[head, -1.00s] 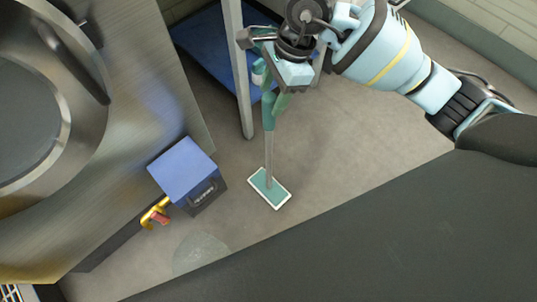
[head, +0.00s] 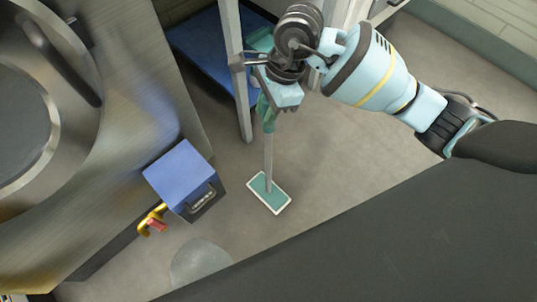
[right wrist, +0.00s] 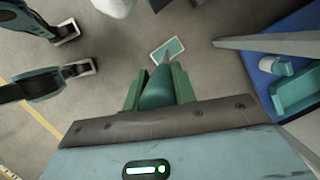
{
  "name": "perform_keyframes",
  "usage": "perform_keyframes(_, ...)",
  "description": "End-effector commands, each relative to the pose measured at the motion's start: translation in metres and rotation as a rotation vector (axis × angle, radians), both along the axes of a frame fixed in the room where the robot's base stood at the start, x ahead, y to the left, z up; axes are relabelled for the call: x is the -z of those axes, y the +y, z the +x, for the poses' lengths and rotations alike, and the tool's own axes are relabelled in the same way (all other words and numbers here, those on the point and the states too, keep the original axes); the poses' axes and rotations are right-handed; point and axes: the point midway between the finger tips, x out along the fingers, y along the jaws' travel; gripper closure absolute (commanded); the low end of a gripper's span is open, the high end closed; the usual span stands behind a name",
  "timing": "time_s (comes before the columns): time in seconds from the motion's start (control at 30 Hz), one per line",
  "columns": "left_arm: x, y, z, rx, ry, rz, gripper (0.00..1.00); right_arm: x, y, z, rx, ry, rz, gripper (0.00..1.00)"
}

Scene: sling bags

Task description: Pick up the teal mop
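The teal mop stands with its flat rectangular head (head: 269,193) on the floor and its grey pole (head: 268,160) rising to my right gripper (head: 264,108). In the right wrist view the mop's teal handle (right wrist: 157,92) lies between the two green fingers of my right gripper (right wrist: 158,82). The fingers sit close on both sides of the handle with no clear gap, so the gripper looks shut on it. The mop head also shows beyond the fingers in the right wrist view (right wrist: 168,50). The handle's top is hidden by the gripper and wrist. My left gripper is not in view.
A blue-topped box (head: 180,174) stands left of the mop head, with a yellow and red item (head: 152,220) beside it. A metal appliance (head: 125,130) fills the left side. A shelf unit with a grey post (head: 240,90) and blue shelf (head: 205,50) stands close behind the handle.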

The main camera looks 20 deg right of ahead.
Motion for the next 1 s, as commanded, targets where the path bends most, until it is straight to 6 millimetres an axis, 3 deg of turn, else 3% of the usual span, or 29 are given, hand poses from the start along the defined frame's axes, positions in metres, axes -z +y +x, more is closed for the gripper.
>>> perform_keyframes(0.03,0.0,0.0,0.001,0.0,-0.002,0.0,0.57,0.0,0.0,0.0,0.0,0.0,0.0,0.8)
perform_keyframes(0.2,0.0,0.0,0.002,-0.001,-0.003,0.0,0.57,0.0,0.0,0.0,0.0,0.0,0.0,1.0)
perform_keyframes(0.67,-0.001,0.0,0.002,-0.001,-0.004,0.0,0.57,-0.002,0.0,0.001,0.0,-0.002,0.001,1.0)
perform_keyframes(1.0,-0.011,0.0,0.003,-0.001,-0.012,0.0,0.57,-0.026,0.0,0.001,0.0,-0.005,0.001,1.0)
